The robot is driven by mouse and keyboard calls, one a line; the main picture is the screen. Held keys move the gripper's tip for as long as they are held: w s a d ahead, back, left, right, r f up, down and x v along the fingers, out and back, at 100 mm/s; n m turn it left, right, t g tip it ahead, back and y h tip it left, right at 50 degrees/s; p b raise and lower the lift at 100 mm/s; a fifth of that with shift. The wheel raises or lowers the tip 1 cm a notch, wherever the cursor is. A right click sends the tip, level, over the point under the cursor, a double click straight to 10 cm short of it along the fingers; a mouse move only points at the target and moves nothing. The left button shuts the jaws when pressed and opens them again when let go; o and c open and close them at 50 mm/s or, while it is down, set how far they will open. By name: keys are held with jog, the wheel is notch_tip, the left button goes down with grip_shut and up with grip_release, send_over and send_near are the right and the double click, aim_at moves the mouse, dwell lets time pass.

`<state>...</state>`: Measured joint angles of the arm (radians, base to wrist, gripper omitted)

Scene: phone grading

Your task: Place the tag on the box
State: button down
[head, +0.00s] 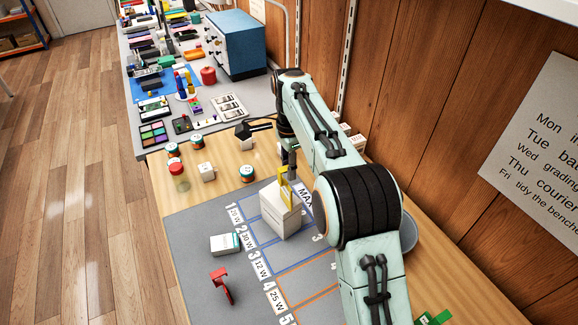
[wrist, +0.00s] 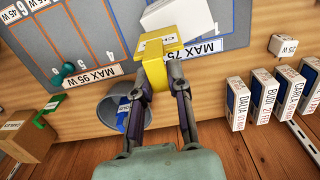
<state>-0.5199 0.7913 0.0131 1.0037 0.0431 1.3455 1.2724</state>
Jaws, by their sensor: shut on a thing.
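The yellow tag (head: 286,186) is gripped at the top of the white box (head: 279,217) in the head view. In the wrist view the tag (wrist: 155,72) is bent, with a printed label on its far part, and sits between my fingertips. My gripper (wrist: 158,84) is shut on it. The white box (wrist: 180,14) lies just beyond the tag at the top edge of the wrist view, partly cut off. It stands upright on the grey mat (head: 190,230). I cannot tell whether the tag touches the box.
A small white-and-green box (head: 225,244) and a red object (head: 221,286) lie on the mat. Several small jars and a white cube (head: 207,172) stand behind it. A grey bin (wrist: 124,112) and labelled boxes (wrist: 266,92) are near the wall. Bare mat lies front left.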

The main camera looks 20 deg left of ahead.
jog(key=shift+f, duration=0.2)
jog(key=c, duration=1.1)
grip_release()
jog(key=shift+o, duration=0.2)
notch_tip(320, 180, up, 8)
jog(key=shift+f, duration=0.1)
